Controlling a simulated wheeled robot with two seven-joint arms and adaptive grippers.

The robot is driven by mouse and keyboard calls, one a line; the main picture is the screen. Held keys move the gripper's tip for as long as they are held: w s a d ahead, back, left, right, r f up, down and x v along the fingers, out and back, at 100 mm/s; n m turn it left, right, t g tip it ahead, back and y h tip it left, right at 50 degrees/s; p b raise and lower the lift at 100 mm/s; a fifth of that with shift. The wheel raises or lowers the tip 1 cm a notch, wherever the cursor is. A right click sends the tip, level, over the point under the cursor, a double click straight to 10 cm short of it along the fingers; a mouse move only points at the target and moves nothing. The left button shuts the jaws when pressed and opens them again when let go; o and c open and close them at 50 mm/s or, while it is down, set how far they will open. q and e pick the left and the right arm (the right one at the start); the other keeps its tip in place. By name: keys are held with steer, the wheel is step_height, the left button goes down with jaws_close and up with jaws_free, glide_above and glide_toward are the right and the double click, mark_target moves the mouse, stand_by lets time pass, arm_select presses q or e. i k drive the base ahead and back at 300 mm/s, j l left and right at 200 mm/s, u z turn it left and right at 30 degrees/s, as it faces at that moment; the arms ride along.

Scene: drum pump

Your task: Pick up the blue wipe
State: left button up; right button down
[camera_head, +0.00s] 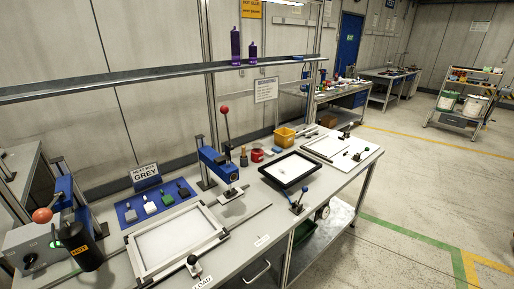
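I cannot single out a blue wipe for certain. A blue mat or tray (121,212) lies on the bench at the left, behind a white-framed panel. Several small blocks or pads stand on it: a grey one (130,215), a white one (150,206), a dark greenish one (167,198) and a dark bluish one (183,190). They are too small to tell what they are. Neither of my grippers shows in this view.
A white-framed panel (178,240) lies in front of the mat. A blue lever press (220,165) stands to its right, and a black cylinder marked HOT (80,247) to its left. A black-rimmed tray (291,170) and yellow bin (284,137) are further right. A shelf (140,80) runs above.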

mark_target(276, 149)
steer(key=i+l+z, duration=0.45)
steer(key=l, duration=0.2)
steer(key=i+l+z, duration=0.45)
steer(key=i, duration=0.15)
steer(key=i+l+z, duration=0.25)
steer(key=i+z, duration=0.25)
steer(key=i, duration=0.15)
steer(key=i+z, duration=0.1)
steer(key=i, duration=0.65)
steer(key=i+l, duration=0.1)
steer(key=i, duration=2.3)
steer(key=j+u, duration=0.05)
steer(key=j, duration=0.05)
